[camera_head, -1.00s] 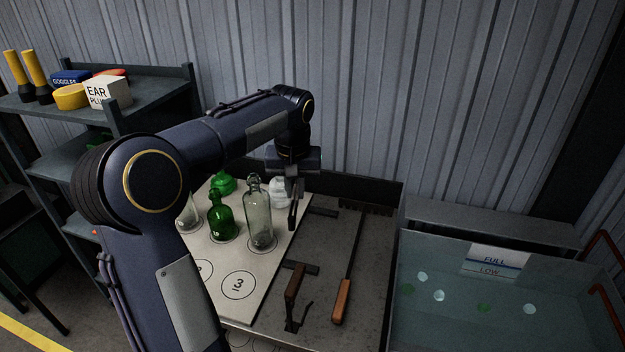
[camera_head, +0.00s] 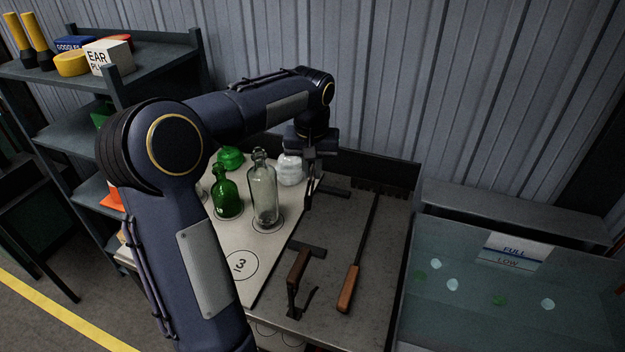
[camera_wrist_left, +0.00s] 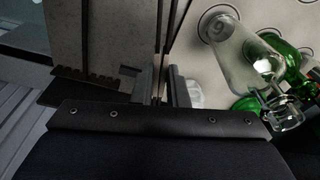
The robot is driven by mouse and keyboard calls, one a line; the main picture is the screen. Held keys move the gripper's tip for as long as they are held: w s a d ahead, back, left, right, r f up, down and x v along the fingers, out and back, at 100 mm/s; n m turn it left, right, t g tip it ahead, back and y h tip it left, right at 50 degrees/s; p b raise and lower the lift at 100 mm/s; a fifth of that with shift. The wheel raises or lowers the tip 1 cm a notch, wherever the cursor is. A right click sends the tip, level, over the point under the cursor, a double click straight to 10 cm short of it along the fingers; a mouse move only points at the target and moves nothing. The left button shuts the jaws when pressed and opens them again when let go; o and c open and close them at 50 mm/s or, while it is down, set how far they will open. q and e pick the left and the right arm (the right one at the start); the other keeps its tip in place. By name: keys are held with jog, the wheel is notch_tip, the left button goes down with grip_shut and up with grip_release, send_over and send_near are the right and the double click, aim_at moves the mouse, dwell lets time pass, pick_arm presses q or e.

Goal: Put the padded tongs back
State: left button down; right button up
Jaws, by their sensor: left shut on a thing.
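My left gripper (camera_head: 311,147) hangs over the back of the metal bench, right of the white board. It is shut on the padded tongs (camera_head: 309,188), whose slim dark arms hang down near the board's right edge. In the left wrist view the gripper (camera_wrist_left: 160,88) pinches them low in the picture, and their two thin dark arms (camera_wrist_left: 167,38) run up out of frame. The tongs' tips are hidden or too small to judge, and I cannot tell whether they touch the bench. My right gripper is in neither view.
A clear bottle (camera_head: 264,195) and green bottle (camera_head: 226,195) stand on the board (camera_head: 262,240) close to the tongs. A wooden-handled rake (camera_head: 348,288) and a wooden-handled tool (camera_head: 298,268) lie right of it. Dark bracket (camera_head: 335,190) sits near the gripper. Water tank (camera_head: 500,320) stands right.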

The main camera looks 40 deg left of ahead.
pick_arm(q)
notch_tip(320, 180, down, 14)
jog(key=b, duration=1)
jog(key=shift+s+r, duration=0.1)
jog(key=shift+r, duration=0.15)
jog(key=shift+f+b, duration=0.4)
jog(key=shift+f, duration=0.2)
jog(key=shift+f+b, duration=0.3)
jog(key=shift+f, duration=0.15)
jog(key=c, duration=0.9)
grip_release()
jog(key=shift+r, duration=0.1)
notch_tip(320, 180, up, 8)
jog(key=shift+s+d+f+p, duration=0.2)
jog(key=shift+s+d+p, duration=0.15)
jog(key=shift+s, duration=0.1)
